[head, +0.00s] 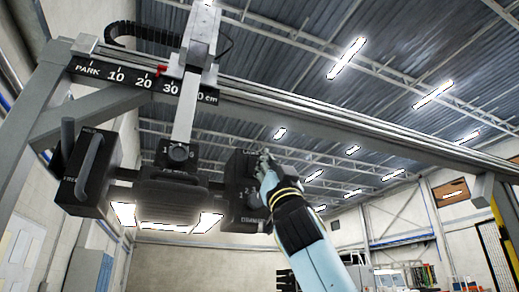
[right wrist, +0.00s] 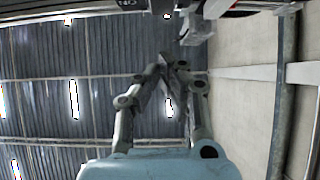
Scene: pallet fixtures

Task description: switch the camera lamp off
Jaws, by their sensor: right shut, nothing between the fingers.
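A dark camera unit (head: 168,200) hangs from a post on an overhead gantry. Bright lit lamp panels show under it, at its left (head: 124,214) and right (head: 207,223). A black control box (head: 238,190) with white lettering sits at the unit's right; most lettering is too small to read. My right gripper (head: 263,158) is shut and empty, its fingertips at this box's upper right; I cannot tell whether they touch it. My forearm and gripper hide part of the box. In the right wrist view the shut fingers (right wrist: 168,62) point upward. The lamp switch is not clearly visible. My left gripper is not in view.
The gantry rail (head: 330,118) runs across above, with a scale (head: 135,83) and a red pointer (head: 161,70). A dark box with a handle (head: 88,170) hangs at the unit's left. Open room lies right of my arm under the rail.

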